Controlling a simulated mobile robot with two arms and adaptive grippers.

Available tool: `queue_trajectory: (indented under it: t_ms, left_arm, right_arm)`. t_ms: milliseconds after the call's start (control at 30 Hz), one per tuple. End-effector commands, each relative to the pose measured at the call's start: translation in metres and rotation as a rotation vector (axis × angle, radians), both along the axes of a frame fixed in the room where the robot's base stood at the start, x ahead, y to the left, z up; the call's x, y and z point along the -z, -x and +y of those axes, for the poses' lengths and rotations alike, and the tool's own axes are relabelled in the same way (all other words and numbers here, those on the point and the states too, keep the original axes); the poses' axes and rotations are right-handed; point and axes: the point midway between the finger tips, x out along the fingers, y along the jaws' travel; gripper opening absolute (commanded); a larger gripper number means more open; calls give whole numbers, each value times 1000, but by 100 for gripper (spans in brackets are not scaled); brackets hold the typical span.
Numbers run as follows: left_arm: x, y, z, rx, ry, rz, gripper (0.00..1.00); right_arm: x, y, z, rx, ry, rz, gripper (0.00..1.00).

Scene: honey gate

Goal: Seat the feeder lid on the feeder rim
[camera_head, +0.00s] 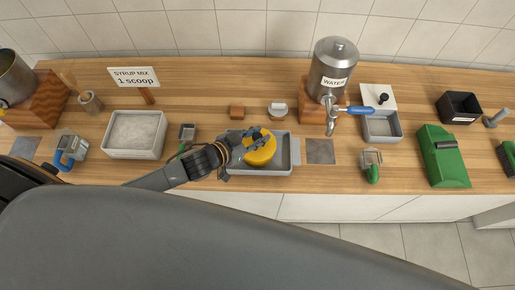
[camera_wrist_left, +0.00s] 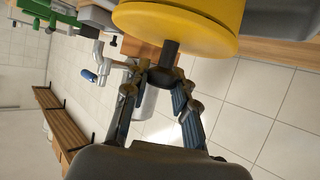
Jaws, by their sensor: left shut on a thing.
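The round yellow lid (camera_head: 262,155) is over a grey metal tray (camera_head: 293,148) on the wooden counter. My left gripper (camera_head: 249,137) comes in from the left and is at the top of the yellow lid. In the left wrist view the yellow lid (camera_wrist_left: 185,28) has a dark knob (camera_wrist_left: 168,58), and my left gripper (camera_wrist_left: 163,88) is shut on that knob. I cannot make out a separate feeder rim; anything under the lid is hidden. I cannot tell whether the lid touches what lies below. My right gripper is not in view.
A steel water dispenser (camera_head: 331,72) with a blue-handled tap stands behind right. A grey-white bin (camera_head: 135,148) and a syrup sign (camera_head: 134,77) are left. A green box (camera_head: 440,165) is right. A grey square (camera_head: 320,152) lies beside the tray.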

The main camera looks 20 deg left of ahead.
Motion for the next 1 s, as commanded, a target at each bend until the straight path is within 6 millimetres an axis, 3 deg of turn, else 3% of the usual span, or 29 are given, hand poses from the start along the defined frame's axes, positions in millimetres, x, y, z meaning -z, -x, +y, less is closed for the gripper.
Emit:
queue_trajectory:
  t_ms: [1000]
  left_arm:
    - [6,1,0,2,-1,5,0]
  right_arm:
    - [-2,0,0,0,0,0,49]
